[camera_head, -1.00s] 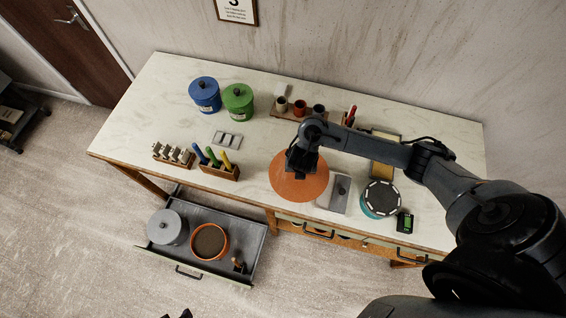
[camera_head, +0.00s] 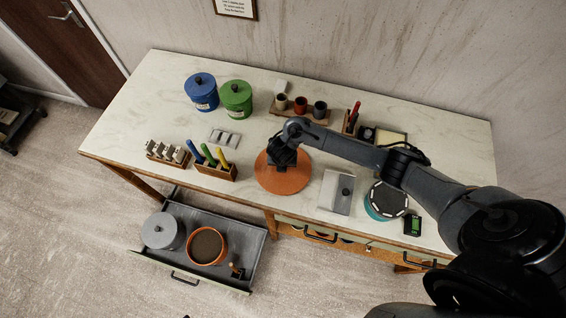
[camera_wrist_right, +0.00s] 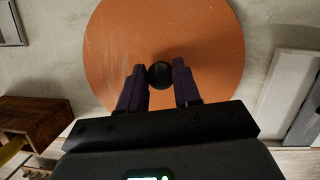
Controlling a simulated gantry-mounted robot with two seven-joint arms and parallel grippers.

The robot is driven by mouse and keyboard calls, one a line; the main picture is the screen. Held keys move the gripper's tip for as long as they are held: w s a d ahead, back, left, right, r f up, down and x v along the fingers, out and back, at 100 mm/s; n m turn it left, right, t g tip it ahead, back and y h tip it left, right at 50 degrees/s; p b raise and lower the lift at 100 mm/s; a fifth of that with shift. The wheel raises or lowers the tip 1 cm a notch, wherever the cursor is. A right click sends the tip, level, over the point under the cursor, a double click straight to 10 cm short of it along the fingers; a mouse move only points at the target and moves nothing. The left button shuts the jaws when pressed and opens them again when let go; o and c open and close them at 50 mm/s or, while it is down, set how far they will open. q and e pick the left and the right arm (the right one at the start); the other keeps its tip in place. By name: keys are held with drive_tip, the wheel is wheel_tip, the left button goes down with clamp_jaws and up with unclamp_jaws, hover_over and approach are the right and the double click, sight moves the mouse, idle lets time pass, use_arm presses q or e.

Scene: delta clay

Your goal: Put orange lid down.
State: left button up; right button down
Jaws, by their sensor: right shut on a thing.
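The orange lid (camera_head: 270,180) is a flat round disc with a black knob (camera_wrist_right: 160,74). It is over the front middle of the table, level and at or very close to the tabletop; I cannot tell whether it touches. My right gripper (camera_wrist_right: 160,82) is above it, its two fingers shut on the knob. In the head view the right gripper (camera_head: 284,162) hides the knob. The orange pot (camera_head: 224,250), open on top with dark contents, stands in the pulled-out drawer. My left gripper is not in view.
Blue (camera_head: 201,92) and green (camera_head: 236,99) canisters stand behind. The open drawer (camera_head: 250,262) also holds a grey lidded canister (camera_head: 162,231).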

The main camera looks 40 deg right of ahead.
drive_tip(key=c, duration=0.8)
unclamp_jaws()
drive_tip(key=shift+r, duration=0.1)
